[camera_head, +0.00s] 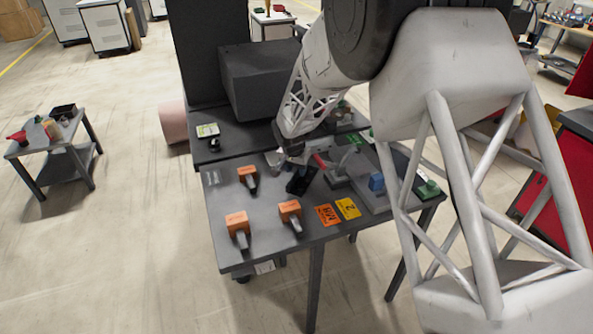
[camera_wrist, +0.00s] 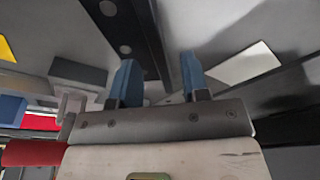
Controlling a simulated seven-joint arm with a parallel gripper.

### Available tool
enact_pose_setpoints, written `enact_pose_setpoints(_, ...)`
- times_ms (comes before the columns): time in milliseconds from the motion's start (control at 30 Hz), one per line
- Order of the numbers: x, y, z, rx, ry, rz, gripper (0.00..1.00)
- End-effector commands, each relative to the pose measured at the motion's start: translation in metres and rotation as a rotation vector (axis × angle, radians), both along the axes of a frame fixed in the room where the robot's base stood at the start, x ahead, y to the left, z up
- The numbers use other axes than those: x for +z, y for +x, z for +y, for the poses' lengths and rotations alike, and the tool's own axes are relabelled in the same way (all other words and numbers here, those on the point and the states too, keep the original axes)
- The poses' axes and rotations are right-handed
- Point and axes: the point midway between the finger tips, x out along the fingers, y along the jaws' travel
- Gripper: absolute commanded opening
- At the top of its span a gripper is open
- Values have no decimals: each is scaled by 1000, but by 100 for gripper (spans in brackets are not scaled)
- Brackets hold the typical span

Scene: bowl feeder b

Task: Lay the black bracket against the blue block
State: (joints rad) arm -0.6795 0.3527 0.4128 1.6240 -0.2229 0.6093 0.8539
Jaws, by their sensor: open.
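The black bracket (camera_head: 302,179) lies on the grey table near its middle, just in front of my gripper. In the wrist view, a dark strip with round holes (camera_wrist: 122,36), apparently the bracket, runs diagonally behind the left fingertip and into the gap. My gripper (camera_wrist: 160,76) is open, its two blue fingertips apart with nothing clearly held between them. Whether it touches the bracket cannot be told. The blue block (camera_head: 376,182) stands to the right on a grey plate, apart from the bracket. A blue patch at the wrist view's left edge (camera_wrist: 11,108) is probably this block.
Several orange-topped tools (camera_head: 290,210) stand at the table's front left. Yellow (camera_head: 347,208) and orange (camera_head: 327,215) cards lie near the front edge. A red part (camera_head: 320,160) and a green one (camera_head: 428,188) are nearby. A dark box (camera_head: 258,80) stands behind.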

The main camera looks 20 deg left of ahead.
Motion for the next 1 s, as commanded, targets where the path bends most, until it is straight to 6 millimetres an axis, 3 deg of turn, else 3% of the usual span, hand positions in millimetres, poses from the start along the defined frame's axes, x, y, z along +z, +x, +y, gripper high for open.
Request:
enact_pose_setpoints(500, 58, -12, 0, 0, 1, -1, 42)
enact_pose_setpoints(1000, 64, -13, 0, 0, 1, -1, 42)
